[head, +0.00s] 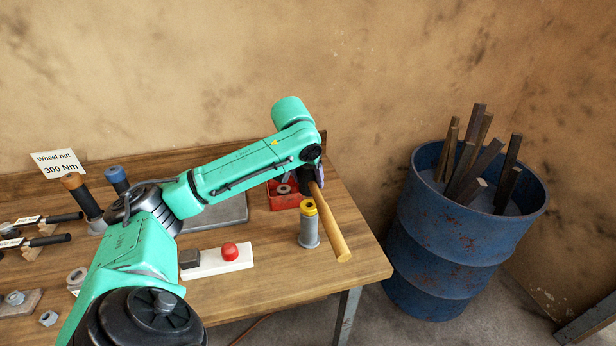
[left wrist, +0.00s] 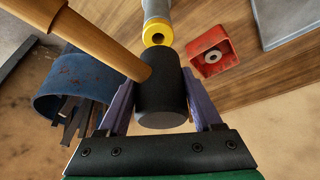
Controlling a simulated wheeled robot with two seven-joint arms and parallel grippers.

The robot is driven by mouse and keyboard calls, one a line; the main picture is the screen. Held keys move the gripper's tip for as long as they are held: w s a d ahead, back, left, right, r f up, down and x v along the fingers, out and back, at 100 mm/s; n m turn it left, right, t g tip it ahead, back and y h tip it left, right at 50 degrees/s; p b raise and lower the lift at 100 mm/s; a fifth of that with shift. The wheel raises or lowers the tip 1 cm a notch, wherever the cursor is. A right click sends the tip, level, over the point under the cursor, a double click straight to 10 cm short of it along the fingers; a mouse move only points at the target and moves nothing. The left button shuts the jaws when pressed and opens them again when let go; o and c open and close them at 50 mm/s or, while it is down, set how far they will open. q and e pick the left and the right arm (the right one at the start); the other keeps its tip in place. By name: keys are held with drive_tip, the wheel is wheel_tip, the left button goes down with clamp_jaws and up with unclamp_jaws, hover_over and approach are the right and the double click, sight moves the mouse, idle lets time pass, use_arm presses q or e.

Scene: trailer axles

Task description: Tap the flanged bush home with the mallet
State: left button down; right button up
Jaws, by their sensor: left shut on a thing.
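The mallet has a black head (left wrist: 160,92) and a wooden handle (head: 331,225). My left gripper (left wrist: 158,104) is shut on the mallet's head, with one purple finger on each side. In the head view the handle slants down to the right, past the table's right part. The yellow flanged bush (head: 308,206) sits at the top of an upright grey cylinder (head: 309,231), just below and beside the mallet head. In the left wrist view the bush (left wrist: 157,34) shows a dark bore and lies just beyond the head. I cannot tell how deep it sits. My right gripper is not in view.
A red tray (head: 287,202) holding a grey ring stands behind the cylinder. A white block with a red button (head: 229,249) lies left of it. A blue drum (head: 445,240) with dark bars stands right of the table. Tools and a "Wheel nut 300 Nm" card (head: 58,163) are at left.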

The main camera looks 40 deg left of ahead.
sight(308, 192)
use_arm(q)
drive_tip(key=shift+r, duration=0.15)
idle(0.3)
wheel_tip(308, 192, down, 5)
drive_tip(key=b, duration=0.3)
drive_tip(key=shift+s, duration=0.1)
drive_tip(key=shift+f, duration=0.2)
drive_tip(key=shift+r+p, duration=0.15)
drive_tip(key=shift+p, duration=0.3)
wheel_tip(308, 192, up, 5)
drive_tip(key=p, duration=0.5)
drive_tip(key=shift+p, duration=0.4)
drive_tip(key=shift+f+b, duration=0.25)
drive_tip(key=shift+b, duration=0.05)
